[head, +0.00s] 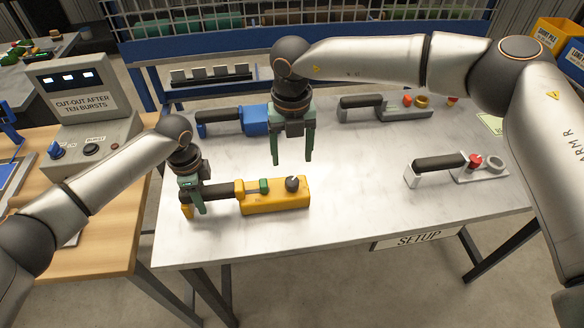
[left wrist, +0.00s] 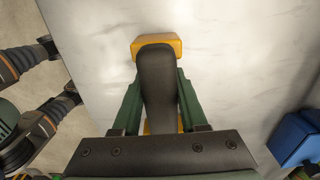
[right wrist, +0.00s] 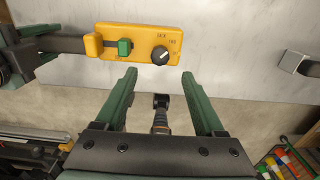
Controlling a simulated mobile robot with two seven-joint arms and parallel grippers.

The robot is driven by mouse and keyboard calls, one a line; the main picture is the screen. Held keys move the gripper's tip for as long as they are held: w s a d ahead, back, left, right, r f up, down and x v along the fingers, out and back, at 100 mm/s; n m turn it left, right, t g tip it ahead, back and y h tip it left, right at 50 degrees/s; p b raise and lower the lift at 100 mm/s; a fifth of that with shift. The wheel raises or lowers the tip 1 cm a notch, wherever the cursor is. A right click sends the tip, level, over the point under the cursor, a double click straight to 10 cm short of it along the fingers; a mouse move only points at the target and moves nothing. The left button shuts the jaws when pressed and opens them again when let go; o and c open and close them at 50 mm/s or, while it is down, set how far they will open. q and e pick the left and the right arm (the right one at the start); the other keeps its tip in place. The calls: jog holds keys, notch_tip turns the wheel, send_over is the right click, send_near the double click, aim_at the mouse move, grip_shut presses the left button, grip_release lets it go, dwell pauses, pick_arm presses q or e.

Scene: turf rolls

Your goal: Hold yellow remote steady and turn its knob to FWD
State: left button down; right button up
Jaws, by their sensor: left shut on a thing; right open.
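The yellow remote (head: 274,204) lies on the white table near its left front edge, with a black handle (head: 215,191), a green slider and a dark knob (head: 292,184). My left gripper (head: 193,203) is shut on the black handle, which also shows between its fingers in the left wrist view (left wrist: 156,80). My right gripper (head: 292,160) is open and empty, above the table just behind the knob. In the right wrist view the knob (right wrist: 160,55) has a pale pointer line and small labels beside it, too small to read surely.
A blue remote (head: 255,120) lies behind my grippers. A grey device (head: 385,110) with red and yellow parts lies at the back right, another with a red button (head: 474,162) at the right. The table (head: 350,215) is clear at front centre.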

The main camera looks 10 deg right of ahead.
pick_arm(q)
jog(key=shift+s+f, duration=0.2)
jog(key=shift+f, duration=0.05)
pick_arm(e)
notch_tip(320, 180, up, 4)
jog(key=shift+f, duration=0.1)
pick_arm(q)
jog(key=c, duration=0.8)
grip_release()
jog(key=o, duration=0.4)
jog(key=shift+w+r, duration=0.1)
jog(key=shift+o, duration=0.2)
jog(key=shift+r, duration=0.1)
